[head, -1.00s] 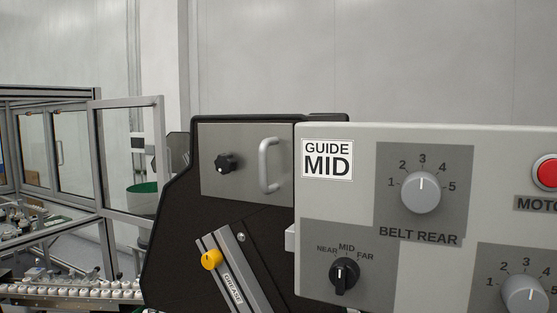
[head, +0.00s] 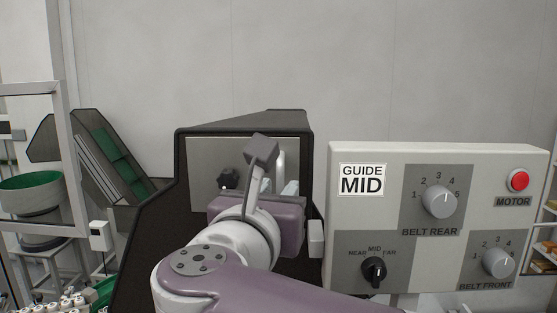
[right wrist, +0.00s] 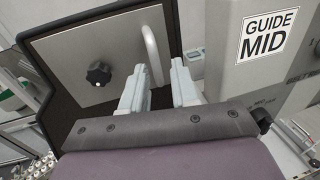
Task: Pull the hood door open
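The hood door is a flat grey metal panel (head: 205,160) with a black knob (head: 228,178) and an upright pale bar handle (head: 281,165). It looks shut on the dark hood housing. My right gripper (head: 281,188) is in front of the door, its wrist and arm hiding the panel's lower part. In the right wrist view the door (right wrist: 75,50) and handle (right wrist: 150,48) show clearly. The two gripper fingers (right wrist: 158,66) are apart, with the handle's lower end appearing between the tips. I cannot tell whether they touch it. My left gripper is out of view.
A control box (head: 405,215) with dials, a red motor button (head: 518,181) and a GUIDE MID label stands close to the right of the hood. A green-belted conveyor (head: 118,165) and a green bowl (head: 32,185) are at the left.

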